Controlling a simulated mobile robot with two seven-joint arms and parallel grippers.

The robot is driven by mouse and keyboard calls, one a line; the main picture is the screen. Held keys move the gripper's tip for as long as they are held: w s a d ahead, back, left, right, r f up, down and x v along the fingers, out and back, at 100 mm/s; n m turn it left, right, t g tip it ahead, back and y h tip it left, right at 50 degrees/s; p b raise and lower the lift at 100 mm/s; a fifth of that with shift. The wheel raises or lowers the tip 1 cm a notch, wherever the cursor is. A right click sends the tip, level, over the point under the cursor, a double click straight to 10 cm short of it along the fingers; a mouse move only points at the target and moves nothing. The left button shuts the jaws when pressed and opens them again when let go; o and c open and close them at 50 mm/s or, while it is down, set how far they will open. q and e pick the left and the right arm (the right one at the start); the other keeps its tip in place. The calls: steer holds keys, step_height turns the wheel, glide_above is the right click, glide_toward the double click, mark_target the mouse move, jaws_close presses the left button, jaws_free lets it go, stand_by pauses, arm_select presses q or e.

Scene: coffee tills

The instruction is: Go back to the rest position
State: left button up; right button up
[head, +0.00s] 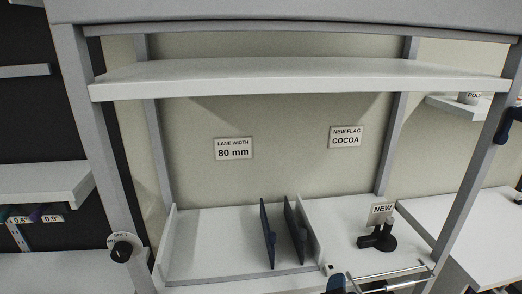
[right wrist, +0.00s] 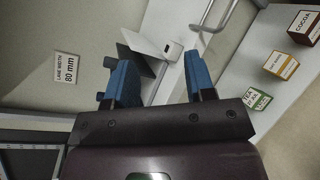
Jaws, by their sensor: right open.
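My right gripper (right wrist: 160,78) shows in the right wrist view with its two blue fingers spread apart and nothing held between them. A small white block with a dark dot (right wrist: 173,50) lies beyond the fingertips; I cannot tell whether they touch it. In the head view, blue finger parts of my right gripper (head: 340,284) show at the bottom edge, just below that white block (head: 328,268). Most of that gripper is cut off. My left gripper is not in view.
A white tray (head: 215,277) holds two dark blue upright dividers (head: 268,235). A black stand with a NEW card (head: 378,238) is to its right. A shelf (head: 300,78) and grey posts frame the space. Boxes, including COCOA (right wrist: 305,28), stand right in the wrist view.

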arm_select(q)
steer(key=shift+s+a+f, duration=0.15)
arm_select(e)
steer(key=s+d+f+m+g+y, duration=0.2)
steer(key=s+d+f+m, duration=0.3)
steer(key=m, duration=0.5)
steer(key=s+d+f+m+g+y, duration=0.2)
steer(key=s+d+f+m, duration=0.3)
steer(key=s+f+m, duration=0.5)
steer(key=shift+f+m+y, duration=0.4)
steer(key=shift+f+m, duration=0.2)
steer(key=shift+f, duration=0.15)
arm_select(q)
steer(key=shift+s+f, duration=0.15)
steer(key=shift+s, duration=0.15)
